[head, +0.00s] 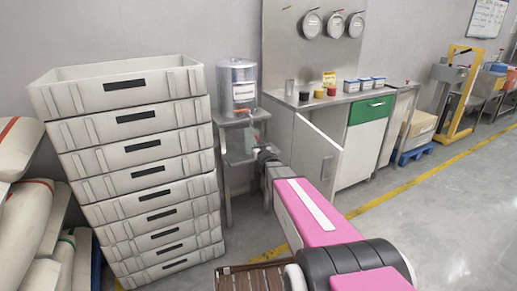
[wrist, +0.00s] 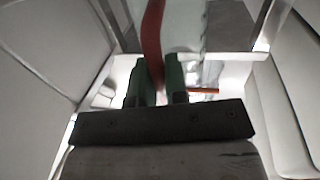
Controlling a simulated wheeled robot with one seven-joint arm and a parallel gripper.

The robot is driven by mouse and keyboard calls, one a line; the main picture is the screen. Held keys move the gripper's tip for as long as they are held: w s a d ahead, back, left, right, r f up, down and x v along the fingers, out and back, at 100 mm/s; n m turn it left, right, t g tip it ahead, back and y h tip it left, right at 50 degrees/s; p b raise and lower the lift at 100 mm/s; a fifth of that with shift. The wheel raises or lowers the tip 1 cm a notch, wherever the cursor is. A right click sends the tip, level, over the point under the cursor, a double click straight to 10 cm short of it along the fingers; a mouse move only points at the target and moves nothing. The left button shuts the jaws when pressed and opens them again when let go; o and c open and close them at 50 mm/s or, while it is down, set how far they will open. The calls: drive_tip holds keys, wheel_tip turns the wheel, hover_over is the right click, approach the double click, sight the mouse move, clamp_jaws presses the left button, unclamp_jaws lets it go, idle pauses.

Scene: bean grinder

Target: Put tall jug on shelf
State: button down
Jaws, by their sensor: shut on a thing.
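A grey metal stand (head: 229,123) has an upper shelf and a lower shelf (head: 236,158). My gripper (head: 260,151) is at the stand's right front side, between the two shelf levels. In the wrist view my gripper (wrist: 159,78) has its green fingers shut on a red handle (wrist: 152,35). A clear, see-through body, seemingly the tall jug (wrist: 186,22), shows beside the handle. In the head view the jug (head: 251,135) is small and pale, partly hidden by my gripper. I cannot tell whether it touches the lower shelf.
A labelled metal canister (head: 237,82) stands on the upper shelf. A tall stack of grey crates (head: 140,185) is close on the left. A cabinet with an open door (head: 316,157) stands close on the right. A brown slatted pallet (head: 252,278) lies in front.

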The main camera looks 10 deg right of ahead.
drive_tip(key=shift+f, duration=0.25)
drive_tip(key=c, duration=1.1)
unclamp_jaws()
drive_tip(key=shift+c, duration=0.2)
drive_tip(key=shift+s+r, duration=0.1)
drive_tip(key=shift+s, duration=0.1)
drive_tip(key=s+d, duration=0.1)
drive_tip(key=s, duration=1.1)
drive_tip(key=s+d+f+m+g+h, duration=0.2)
drive_tip(key=s+f+g+h, duration=0.2)
drive_tip(key=s+f+g, duration=0.4)
drive_tip(key=s+a+f+g+y, duration=0.1)
drive_tip(key=s+a+g, duration=0.1)
drive_tip(key=s+g, duration=0.3)
drive_tip(key=s+a+f+g, duration=0.1)
drive_tip(key=s+g, duration=0.3)
drive_tip(key=s, duration=0.7)
drive_tip(key=shift+s+a+n+g+y, duration=0.3)
drive_tip(key=shift+a+g+y, duration=0.1)
drive_tip(key=shift+a, duration=0.4)
